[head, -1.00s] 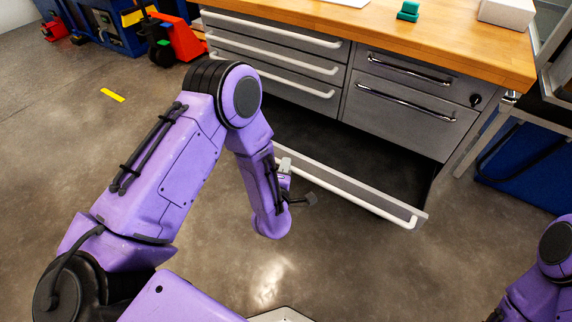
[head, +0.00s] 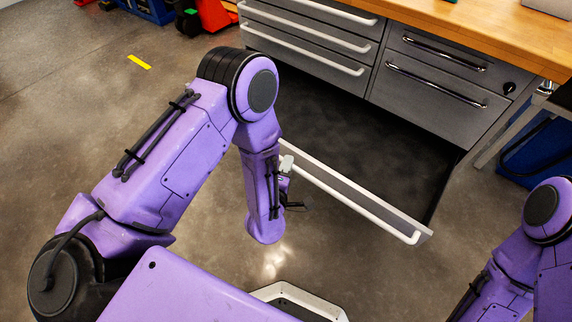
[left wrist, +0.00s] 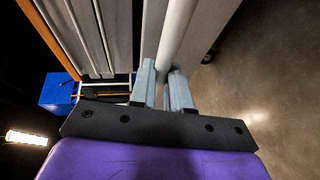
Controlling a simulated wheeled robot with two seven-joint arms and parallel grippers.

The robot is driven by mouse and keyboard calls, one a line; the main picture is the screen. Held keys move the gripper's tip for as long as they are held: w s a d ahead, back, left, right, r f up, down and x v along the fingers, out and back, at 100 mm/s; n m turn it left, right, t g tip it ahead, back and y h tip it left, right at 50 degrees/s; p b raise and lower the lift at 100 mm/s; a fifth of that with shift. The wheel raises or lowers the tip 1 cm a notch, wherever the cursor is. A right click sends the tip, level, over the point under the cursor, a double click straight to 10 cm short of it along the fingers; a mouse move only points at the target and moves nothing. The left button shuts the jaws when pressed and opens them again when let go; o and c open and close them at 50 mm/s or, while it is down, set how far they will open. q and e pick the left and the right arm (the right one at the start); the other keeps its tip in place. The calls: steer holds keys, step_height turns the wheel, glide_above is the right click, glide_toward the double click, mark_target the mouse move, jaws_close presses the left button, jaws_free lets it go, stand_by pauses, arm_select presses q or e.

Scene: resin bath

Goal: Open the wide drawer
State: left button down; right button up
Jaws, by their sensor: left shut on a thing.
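The wide drawer (head: 362,199) is the lowest one of the grey cabinet and stands well pulled out, its dark inside showing behind the front. A long white bar handle (head: 345,198) runs along its front. My left gripper (head: 287,165) is at the left end of this handle, seen from above and partly hidden by my forearm. In the left wrist view, its two grey fingers (left wrist: 164,77) are shut around the pale handle bar (left wrist: 176,35). My right arm shows at the right edge, but its gripper is out of view.
Shut drawers with white handles (head: 305,42) and with chrome handles (head: 436,84) sit above the open one, under a wooden worktop (head: 480,35). A blue bin (head: 535,155) stands right of the cabinet.

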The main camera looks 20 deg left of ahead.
arm_select(q)
steer(key=c, duration=1.1)
jaws_free()
steer(key=shift+d, duration=0.1)
steer(key=p+v, duration=0.1)
steer(key=v, duration=0.9)
steer(key=shift+s, duration=0.25)
